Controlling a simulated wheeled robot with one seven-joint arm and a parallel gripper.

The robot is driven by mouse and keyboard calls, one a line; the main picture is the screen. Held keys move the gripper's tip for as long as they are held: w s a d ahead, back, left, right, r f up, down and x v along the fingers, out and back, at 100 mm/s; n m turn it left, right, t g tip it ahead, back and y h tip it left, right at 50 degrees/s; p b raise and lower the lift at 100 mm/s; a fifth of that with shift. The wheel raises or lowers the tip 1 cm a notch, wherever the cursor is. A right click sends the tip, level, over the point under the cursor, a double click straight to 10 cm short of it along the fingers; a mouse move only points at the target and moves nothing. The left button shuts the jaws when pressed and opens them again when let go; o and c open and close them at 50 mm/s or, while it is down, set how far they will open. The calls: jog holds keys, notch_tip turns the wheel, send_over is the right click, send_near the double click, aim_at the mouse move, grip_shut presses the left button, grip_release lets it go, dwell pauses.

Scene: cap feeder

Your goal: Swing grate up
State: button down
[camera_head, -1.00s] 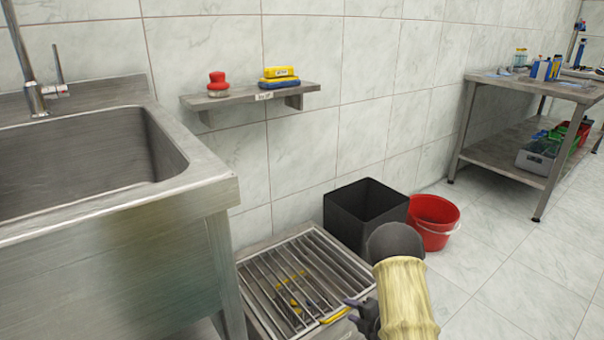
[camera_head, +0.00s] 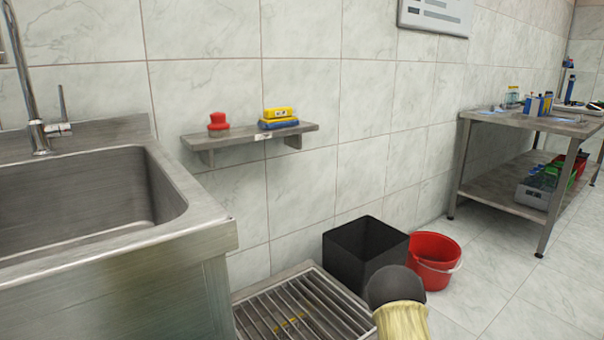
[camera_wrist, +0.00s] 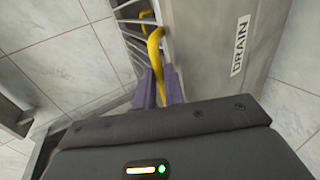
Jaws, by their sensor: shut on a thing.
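The metal grate (camera_head: 300,306) with parallel bars lies over the drain box beside the sink in the head view. Its front part is cut off by the bottom edge. In the wrist view, some of its bars (camera_wrist: 130,22) show at the top. A curved yellow handle (camera_wrist: 155,50) runs down from the grate between my purple fingers. My gripper (camera_wrist: 160,88) is shut on this handle. The box's grey wall carries a DRAIN label (camera_wrist: 240,45). My gripper is below the head view; only part of my arm shows there.
A black bin (camera_head: 365,256) and a red bucket (camera_head: 433,262) stand just behind and right of the grate. The steel sink (camera_head: 105,215) is close on the left. A wall shelf (camera_head: 250,138) hangs above. Yellow bits (camera_head: 288,325) lie under the bars. Floor at right is clear.

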jog(key=shift+g+h, duration=0.4)
jog(key=shift+g, duration=0.2)
jog(key=r+p, duration=0.3)
jog(key=w+a+r+p, duration=0.1)
jog(key=r+p, duration=0.5)
jog(key=shift+w+a+p, duration=0.15)
jog(key=shift+w+p, duration=0.15)
jog(key=shift+p, duration=0.05)
jog(key=shift+f, duration=0.1)
notch_tip(320, 180, up, 8)
jog(key=w+a+g+h+p, duration=0.1)
jog(key=w+a+p, duration=0.1)
jog(key=p, duration=0.7)
jog(key=shift+w+g+p, duration=0.3)
jog(key=shift+w, duration=0.05)
jog(key=shift+f, duration=0.1)
